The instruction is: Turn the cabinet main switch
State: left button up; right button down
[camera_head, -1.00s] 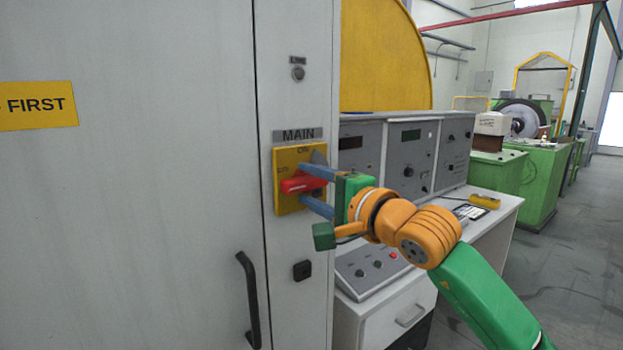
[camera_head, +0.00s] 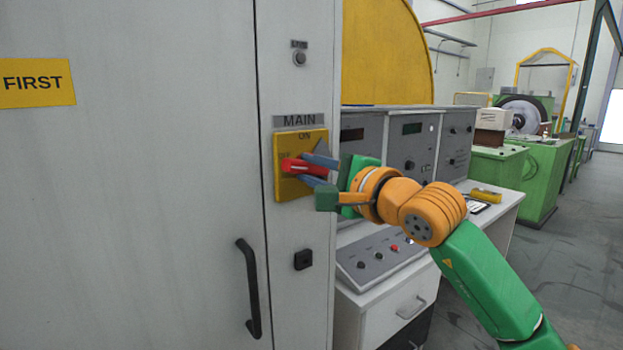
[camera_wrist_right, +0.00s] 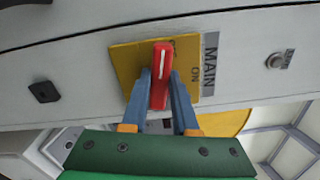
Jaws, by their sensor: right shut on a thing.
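The main switch is a red handle (camera_head: 303,167) on a yellow plate (camera_head: 287,187) under a MAIN label (camera_head: 300,120), on the grey cabinet's narrow right panel. The plate reads ON at the top and OFF at the left, and the handle lies roughly sideways. My right gripper (camera_head: 316,168) is shut on the handle, its blue fingers on either side. In the right wrist view the red handle (camera_wrist_right: 160,75) stands between the two blue fingers (camera_wrist_right: 165,95), over the yellow plate (camera_wrist_right: 126,60). My left gripper is not in view.
A black door handle (camera_head: 249,288) and a black latch (camera_head: 303,260) are below the switch. A small round lamp or button (camera_head: 299,58) is above it. A control desk (camera_head: 385,255) stands close to the right, under my right arm. Open floor lies farther right.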

jog(key=m+b, duration=0.1)
jog(key=m, duration=0.2)
jog(key=shift+r+m+b, duration=0.1)
jog(key=shift+m+b, duration=0.2)
jog(key=shift+b, duration=0.05)
jog(key=m, duration=0.1)
jog(key=m+b, duration=0.1)
jog(key=m, duration=0.1)
jog(key=shift+w+d+r+m, duration=0.15)
jog(key=shift+m, duration=0.15)
jog(key=shift+w+d+r+m+b, duration=0.15)
jog(key=shift+m+b, duration=0.35)
jog(key=shift+m, duration=1.5)
jog(key=shift+w+d+m+b, duration=0.2)
jog(key=shift+m+b, duration=0.3)
jog(key=shift+m, duration=1.5)
